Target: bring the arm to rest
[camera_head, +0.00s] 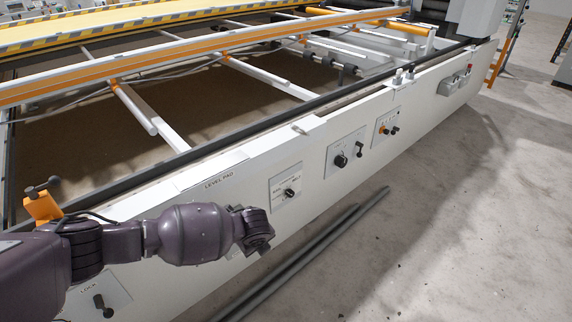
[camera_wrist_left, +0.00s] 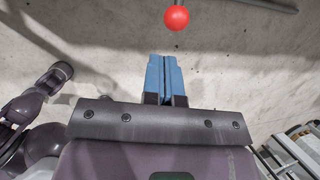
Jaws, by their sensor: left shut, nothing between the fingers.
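My left arm (camera_head: 190,235) reaches in from the left in the head view, in front of the white gantry side panel (camera_head: 235,205). Its dark wrist end is near the lower middle of the picture, and the fingers cannot be made out there. In the left wrist view, my left gripper (camera_wrist_left: 163,60) has its blue fingers together with nothing between them. A red ball knob (camera_wrist_left: 176,18) shows just beyond the fingertips, apart from them in the picture. My right gripper is in neither view.
The panel carries several black knobs, including one in its middle (camera_head: 341,160), and a lever by the LOCK label (camera_head: 103,304). An orange clamp (camera_head: 42,207) is behind my arm. A grey rail (camera_head: 310,250) runs along the floor. The concrete floor (camera_head: 450,230) at right is clear.

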